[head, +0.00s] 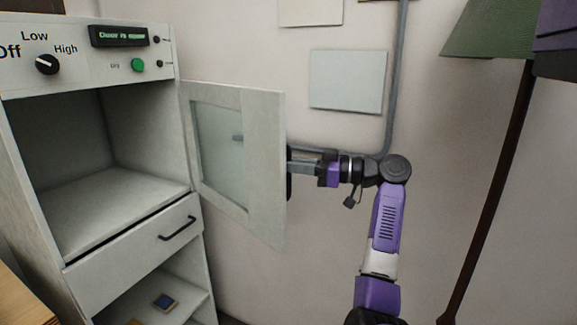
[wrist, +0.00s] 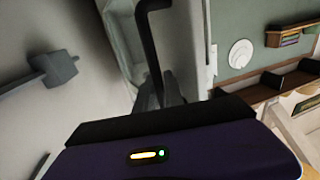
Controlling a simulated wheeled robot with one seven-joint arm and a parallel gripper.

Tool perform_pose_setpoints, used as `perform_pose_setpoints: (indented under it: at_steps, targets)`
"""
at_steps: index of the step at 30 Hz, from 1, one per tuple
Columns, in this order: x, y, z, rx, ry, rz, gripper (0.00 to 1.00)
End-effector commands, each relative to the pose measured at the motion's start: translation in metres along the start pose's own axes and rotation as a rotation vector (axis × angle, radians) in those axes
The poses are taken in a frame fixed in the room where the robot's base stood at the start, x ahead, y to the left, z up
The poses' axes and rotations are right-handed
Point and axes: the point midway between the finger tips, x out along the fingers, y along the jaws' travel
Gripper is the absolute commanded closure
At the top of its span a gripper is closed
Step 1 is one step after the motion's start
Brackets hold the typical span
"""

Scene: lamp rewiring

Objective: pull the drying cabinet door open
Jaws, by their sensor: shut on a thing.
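The drying cabinet (head: 188,130) is pale and boxy, at the left of the head view. Its door (head: 262,150), with a glass pane, stands wide open, swung out to the right, and the empty upper compartment shows. My gripper (head: 292,160) is at the door's far face near its free edge, shut on the dark door handle (head: 289,185). The door hides part of the handle and the fingertips. In the wrist view the dark handle (wrist: 150,45) rises above my gripper's purple body.
Below the compartment is a closed drawer (head: 135,240) with a black handle. A lower shelf (head: 185,285) holds small items. A green-shaded lamp (head: 500,28) with a dark pole stands at the right. A grey pipe (head: 397,80) runs down the wall behind my arm.

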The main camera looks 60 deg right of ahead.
Motion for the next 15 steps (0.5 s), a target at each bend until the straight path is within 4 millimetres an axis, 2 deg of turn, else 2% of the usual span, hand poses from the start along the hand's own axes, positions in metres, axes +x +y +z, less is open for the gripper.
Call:
perform_pose_setpoints:
  at_steps: [1, 3, 4, 15]
  targets:
    - [0.0011, -0.0002, -0.0003, 0.001, 0.000, 0.000, 0.82]
    - [0.0011, -0.0002, -0.0002, 0.001, 0.000, -0.001, 0.68]
    - [0.0010, -0.0003, -0.0002, 0.001, 0.000, -0.001, 0.66]
    - [0.0005, -0.0002, 0.0001, 0.000, 0.000, 0.000, 0.66]
